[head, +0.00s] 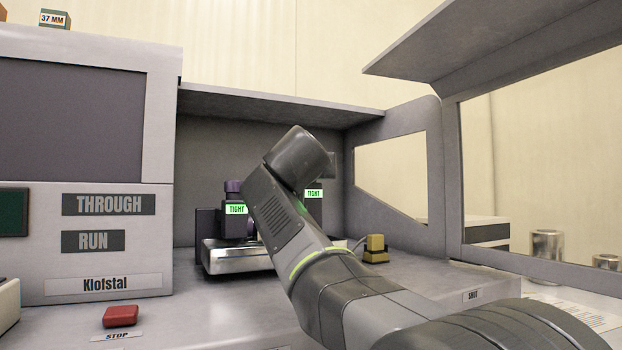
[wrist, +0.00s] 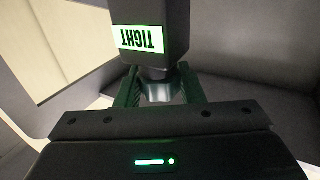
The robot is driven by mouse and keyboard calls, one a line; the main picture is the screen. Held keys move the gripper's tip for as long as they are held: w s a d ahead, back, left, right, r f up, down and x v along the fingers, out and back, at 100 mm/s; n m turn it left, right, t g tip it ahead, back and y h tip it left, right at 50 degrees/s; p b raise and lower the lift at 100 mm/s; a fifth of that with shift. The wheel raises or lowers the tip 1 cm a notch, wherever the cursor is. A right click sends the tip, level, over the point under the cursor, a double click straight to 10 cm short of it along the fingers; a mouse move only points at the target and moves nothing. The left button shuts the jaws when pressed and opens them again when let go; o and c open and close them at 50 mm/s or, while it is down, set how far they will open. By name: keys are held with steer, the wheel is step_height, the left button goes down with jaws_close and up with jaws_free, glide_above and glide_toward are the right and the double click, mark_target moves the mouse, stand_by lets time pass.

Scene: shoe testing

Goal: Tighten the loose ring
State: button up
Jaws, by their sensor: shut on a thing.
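Two dark heads stand in the test bay. The left head shows a green TIGHT label (head: 236,209), and a second TIGHT label (head: 313,194) shows on the right one. In the wrist view my gripper (wrist: 160,86) is shut on a grey metal ring (wrist: 159,94), with a finger on each side of it. The ring sits just under a dark block whose green TIGHT label (wrist: 141,38) appears upside down. In the head view my arm hides the gripper and that ring. A purple knob (head: 232,186) tops the left head.
A metal plate (head: 235,259) lies under the left head. A yellow block (head: 375,246) stands right of my arm. The bay's top panel (head: 270,104) and side wall (head: 437,160) enclose the space. A red STOP button (head: 120,316) is at front left.

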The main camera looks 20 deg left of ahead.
steer(key=shift+f+m+h+b, duration=0.2)
steer(key=shift+m+h+b, duration=0.2)
steer(key=shift+h, duration=0.2)
steer(key=o, duration=1)
steer(key=shift+r, duration=0.1)
steer(key=v, duration=1.4)
steer(key=shift+w, duration=0.15)
steer(key=x, duration=1.3)
steer(key=shift+w+a+r, duration=0.1)
steer(key=shift+w+a, duration=0.05)
steer(key=shift+w, duration=0.15)
steer(key=shift+s, duration=0.1)
